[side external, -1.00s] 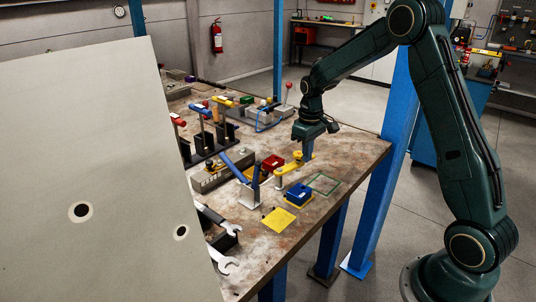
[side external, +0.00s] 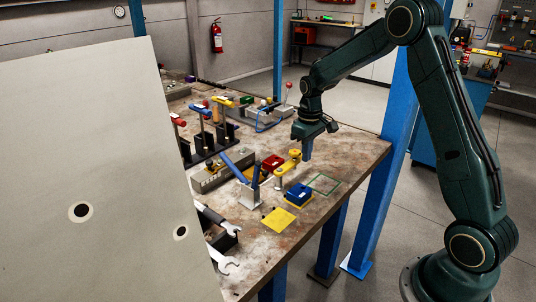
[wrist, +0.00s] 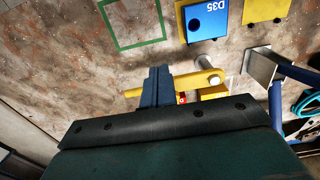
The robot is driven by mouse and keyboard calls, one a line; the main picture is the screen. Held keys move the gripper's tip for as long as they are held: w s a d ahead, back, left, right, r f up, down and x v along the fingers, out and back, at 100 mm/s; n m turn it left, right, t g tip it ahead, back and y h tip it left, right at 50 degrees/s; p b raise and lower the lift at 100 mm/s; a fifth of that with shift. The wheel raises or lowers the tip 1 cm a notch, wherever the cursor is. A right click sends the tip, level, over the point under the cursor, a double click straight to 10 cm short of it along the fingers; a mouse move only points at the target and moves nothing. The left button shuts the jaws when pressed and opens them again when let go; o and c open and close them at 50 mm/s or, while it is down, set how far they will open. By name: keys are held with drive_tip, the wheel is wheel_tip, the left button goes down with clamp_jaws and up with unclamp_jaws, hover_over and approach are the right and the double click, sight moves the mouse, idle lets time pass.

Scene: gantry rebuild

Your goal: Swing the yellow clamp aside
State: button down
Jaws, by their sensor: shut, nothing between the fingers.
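The yellow clamp (side external: 287,165) is a flat bar with a round end over a grey post, near the right edge of the bench. In the wrist view the yellow clamp (wrist: 205,79) runs leftward from its round end and passes behind my fingers. My gripper (side external: 308,157) is shut and empty, pointing down beside the clamp's far part. It also shows in the wrist view (wrist: 157,75), where the fingers overlap the bar. I cannot tell whether they touch it.
A blue block (side external: 298,190) marked D35 sits on a yellow base near the clamp. A red block (side external: 272,162) and a blue-handled fixture (side external: 240,170) stand to the left.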

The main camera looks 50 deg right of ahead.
drive_tip(key=shift+r, duration=0.1)
wheel_tip(320, 180, up, 9)
idle(1.5)
drive_tip(key=s+a+r+t, duration=0.3)
drive_tip(key=s+a+r, duration=0.7)
drive_tip(key=s+a, duration=0.15)
drive_tip(key=s+a+f+t, duration=0.1)
drive_tip(key=s+a, duration=0.1)
drive_tip(key=s, duration=0.5)
drive_tip(key=s+a+f+t, duration=0.1)
drive_tip(key=s+a, duration=0.2)
drive_tip(key=s, duration=0.5)
drive_tip(key=shift+s+t, duration=0.2)
drive_tip(key=shift+t, duration=0.1)
